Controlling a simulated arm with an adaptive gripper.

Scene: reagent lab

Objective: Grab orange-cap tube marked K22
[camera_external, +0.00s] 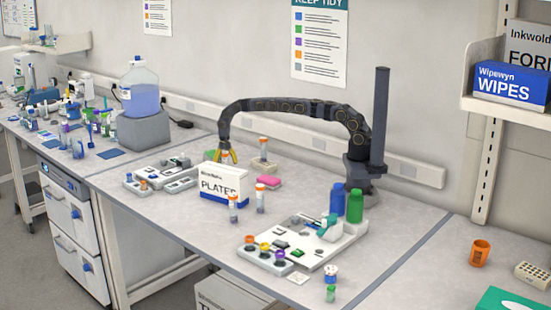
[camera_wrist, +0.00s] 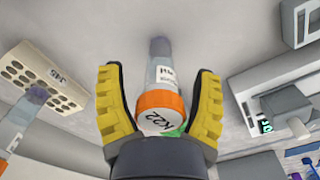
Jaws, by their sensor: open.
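The tube marked K22 (camera_wrist: 160,108) has an orange cap and a white label. In the wrist view its cap faces me between the two yellow fingers, and its body runs away toward the top. My gripper (camera_wrist: 160,76) is open around it, with a gap visible beside the cap on each side. In the external view my gripper (camera_external: 224,157) points down behind the white PLATES box (camera_external: 225,183), with an orange cap (camera_external: 224,152) at its fingers. The box hides the tube's lower part there.
Two more orange-capped tubes (camera_external: 233,207) (camera_external: 260,197) stand near the box. Grey trays (camera_external: 158,169) lie left. A pink block (camera_external: 269,182) is nearby.

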